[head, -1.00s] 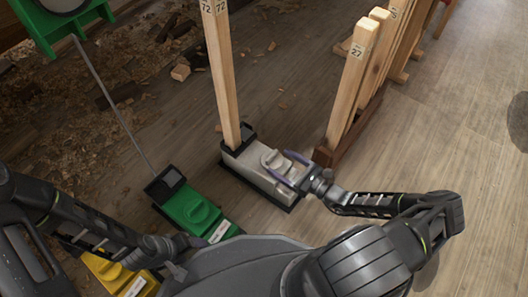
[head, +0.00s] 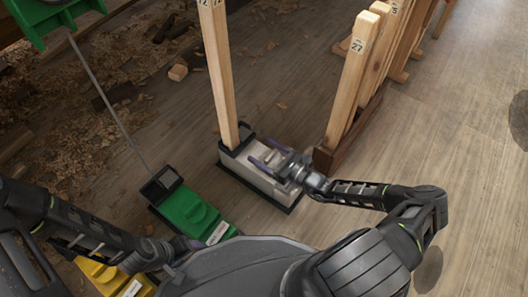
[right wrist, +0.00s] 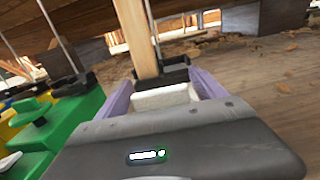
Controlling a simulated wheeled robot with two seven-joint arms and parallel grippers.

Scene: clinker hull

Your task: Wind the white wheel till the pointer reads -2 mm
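The white unit (head: 253,179), a pale box on a dark base, stands on the floor with a wooden post (head: 222,75) rising from its far end. My right gripper (head: 262,151) is over its top, purple fingers spread to either side of the white wheel (head: 274,159), which is mostly hidden. In the right wrist view the fingers stand wide apart, with a pale part of the unit (right wrist: 165,97) between them. I cannot tell whether they touch the wheel. No pointer or scale can be read. My left gripper (head: 193,244) is low by the green unit, its fingers unclear.
A green unit (head: 188,208) with a thin rod stands left of the white one, and a yellow unit (head: 103,274) beyond it. Numbered wooden posts (head: 350,75) stand close on the right. Wood chips litter the floor at upper left; the floor at right is clear.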

